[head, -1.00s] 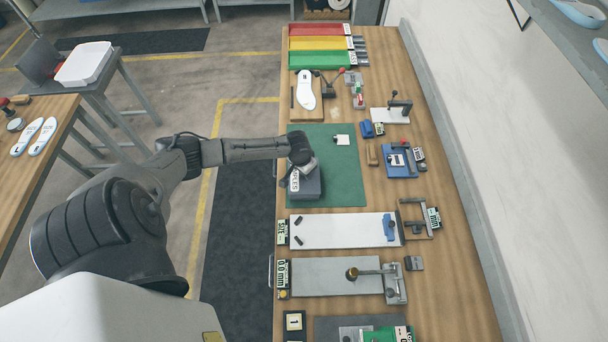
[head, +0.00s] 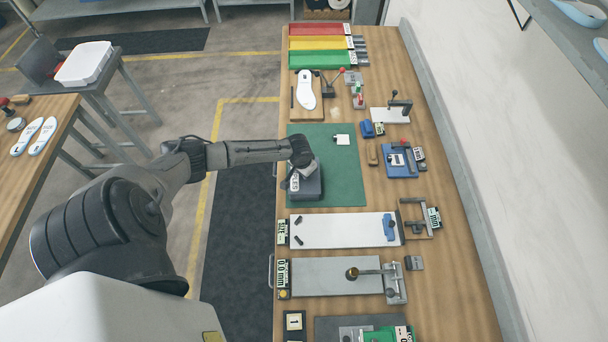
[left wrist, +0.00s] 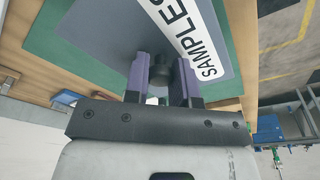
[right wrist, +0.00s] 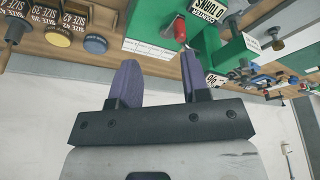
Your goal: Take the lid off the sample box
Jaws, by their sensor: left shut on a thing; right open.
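The grey sample box (head: 309,190) sits on the green mat, partly hidden by my left wrist. Its grey lid (left wrist: 115,35) carries a white SAMPLES label and a dark round knob (left wrist: 158,75). My left gripper (left wrist: 160,82) is shut on the knob, one purple finger on each side; it also shows over the box in the head view (head: 302,163). I cannot tell whether the lid is touching the box or raised off it. My right gripper (right wrist: 156,80) is open and empty, with its fingers apart; it is out of the head view.
The green mat (head: 345,175) has free room right of the box; a small white item (head: 342,140) lies near its far edge. A white board (head: 340,230) lies on the near side. Blue fixtures (head: 400,160) stand to the right. A green fixture (right wrist: 205,45) is near my right gripper.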

